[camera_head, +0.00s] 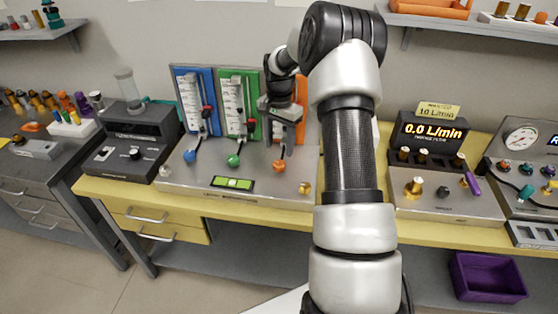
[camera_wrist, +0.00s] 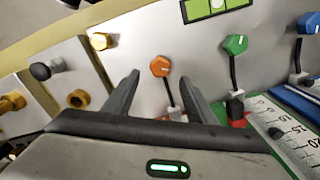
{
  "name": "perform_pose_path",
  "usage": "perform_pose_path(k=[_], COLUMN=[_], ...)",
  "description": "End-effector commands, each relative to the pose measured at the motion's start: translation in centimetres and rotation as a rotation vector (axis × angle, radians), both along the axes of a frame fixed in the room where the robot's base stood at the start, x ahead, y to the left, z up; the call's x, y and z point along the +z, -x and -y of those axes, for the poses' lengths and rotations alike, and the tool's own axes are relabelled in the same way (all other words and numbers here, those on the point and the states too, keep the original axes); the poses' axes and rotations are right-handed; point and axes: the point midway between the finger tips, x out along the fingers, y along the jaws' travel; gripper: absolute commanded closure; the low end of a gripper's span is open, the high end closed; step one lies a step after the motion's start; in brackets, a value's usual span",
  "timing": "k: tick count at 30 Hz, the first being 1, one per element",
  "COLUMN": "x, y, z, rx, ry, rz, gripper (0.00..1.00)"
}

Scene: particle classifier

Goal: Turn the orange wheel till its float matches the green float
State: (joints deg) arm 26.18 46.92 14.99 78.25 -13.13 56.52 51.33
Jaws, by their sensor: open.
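The orange wheel (camera_head: 278,166) is a small knob on a dark stem at the front of the grey flow-meter stand. In the wrist view the orange wheel (camera_wrist: 160,66) shows between the tips of my gripper (camera_wrist: 160,77), which is open and empty, with a finger on either side. I cannot tell whether they touch it. My gripper (camera_head: 284,135) hides most of the orange panel and its float in the head view. The green wheel (camera_head: 234,160) sits left of the orange one, below the green panel (camera_head: 222,82). In the wrist view a dark float (camera_wrist: 275,132) shows on the white scale beside green.
A blue panel with its blue wheel (camera_head: 189,156) stands left of the green one. A green level (camera_head: 233,183) lies on the stand front, and a brass knob (camera_head: 305,188) is at its right corner. A box reading 0.0 L/min (camera_head: 432,131) stands at the right.

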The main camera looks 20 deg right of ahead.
Motion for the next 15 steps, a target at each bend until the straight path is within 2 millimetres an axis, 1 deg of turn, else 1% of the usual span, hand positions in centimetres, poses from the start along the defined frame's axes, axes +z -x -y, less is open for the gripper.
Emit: perform_pose_path(k=[1, 6, 10, 15], x=[-1.3, -4.5, -6.1, -7.1], y=[0.1, 0.1, 0.1, 0.0], z=[-0.1, -0.1, 0.0, 0.0], rx=[0.0, 0.0, 0.0, -0.001], ry=[-0.003, -0.003, -0.002, -0.001], rz=[-0.004, -0.003, -0.002, -0.001], gripper=[0.49, 0.49, 0.49, 0.49])
